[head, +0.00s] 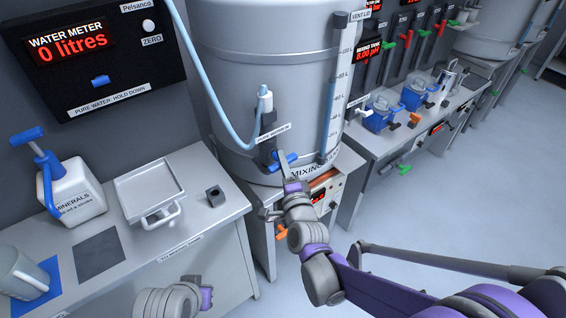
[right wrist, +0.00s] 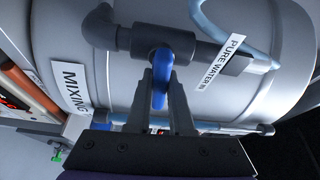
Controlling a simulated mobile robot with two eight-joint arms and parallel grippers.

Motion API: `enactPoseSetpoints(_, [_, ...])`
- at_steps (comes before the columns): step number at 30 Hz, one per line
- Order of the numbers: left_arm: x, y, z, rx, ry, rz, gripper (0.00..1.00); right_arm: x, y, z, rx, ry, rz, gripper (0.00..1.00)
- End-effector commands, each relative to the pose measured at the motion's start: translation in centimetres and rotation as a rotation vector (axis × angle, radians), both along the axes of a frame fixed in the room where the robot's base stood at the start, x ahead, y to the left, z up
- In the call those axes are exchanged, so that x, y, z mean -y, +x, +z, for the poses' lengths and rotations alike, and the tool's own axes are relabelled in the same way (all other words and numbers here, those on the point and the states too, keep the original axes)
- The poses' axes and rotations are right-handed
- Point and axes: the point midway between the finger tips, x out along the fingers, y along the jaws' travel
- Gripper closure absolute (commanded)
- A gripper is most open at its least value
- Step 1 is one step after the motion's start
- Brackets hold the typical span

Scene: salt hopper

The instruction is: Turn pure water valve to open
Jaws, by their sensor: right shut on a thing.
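The pure water valve has a blue handle (head: 283,161) on a dark grey pipe fitting low on the front of the grey mixing tank (head: 285,80). In the right wrist view the blue handle (right wrist: 161,68) stands between the fingers of my right gripper (right wrist: 161,95), which is shut on it. In the head view the right gripper (head: 284,165) reaches the handle from below, and its fingers partly cover it. A "PURE WATER" label (right wrist: 226,62) is beside the fitting. Part of my left arm shows at the bottom of the head view; its fingertips cannot be made out.
A light blue hose (head: 215,90) runs down to the fitting. The water meter (head: 68,48) reads 0 litres. A bench at left holds a minerals bottle (head: 72,195), a tray (head: 128,192) and a jug (head: 18,272). An orange-handled control (head: 281,231) sits below the tank.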

Motion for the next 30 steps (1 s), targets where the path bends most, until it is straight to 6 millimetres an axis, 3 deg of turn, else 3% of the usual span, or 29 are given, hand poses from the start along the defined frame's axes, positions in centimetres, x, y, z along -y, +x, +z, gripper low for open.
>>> enactPoseSetpoints(8, [0.0, -0.2, -0.9, -0.005, 0.0, 0.0, 1.0, 0.1, 0.0, -0.2, 0.123, -0.171, -0.001, 1.0])
enactPoseSetpoints(30, [0.0, -1.2, -6.1, -0.024, 0.0, 0.0, 1.0, 0.1, 0.0, -0.3, 0.537, -0.74, -0.001, 1.0])
